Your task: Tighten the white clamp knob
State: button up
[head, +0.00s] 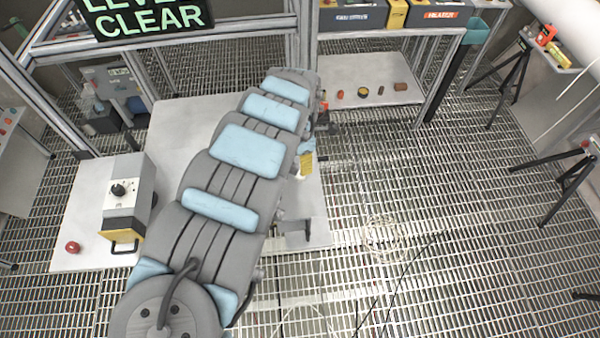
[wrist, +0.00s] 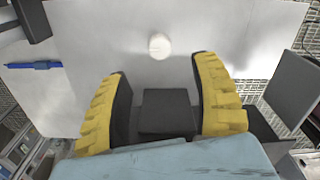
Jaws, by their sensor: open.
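The white clamp knob (wrist: 159,46) shows in the wrist view as a small round white piece against a pale grey surface. My gripper (wrist: 161,72) has two yellow-ridged fingers spread apart with a wide gap. The knob lies just beyond the fingertips, roughly centred between them, and no finger appears to touch it. A dark grey block (wrist: 165,115) shows between the fingers; I cannot tell whether it is part of the gripper. In the head view my gripper (head: 307,164) is mostly hidden behind my arm, and I cannot make out the knob clearly there.
A blue pen-like item (wrist: 33,65) lies left on the pale surface. Grey upright plates (wrist: 298,90) stand at right. In the head view, a control box with a black dial (head: 127,198) and a red button (head: 72,247) sit on the table (head: 85,200). A shelf (head: 345,95) holds small parts.

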aim_at(300, 174)
jog(key=shift+f+p, duration=0.35)
jog(key=shift+f, duration=3.7)
grip_shut()
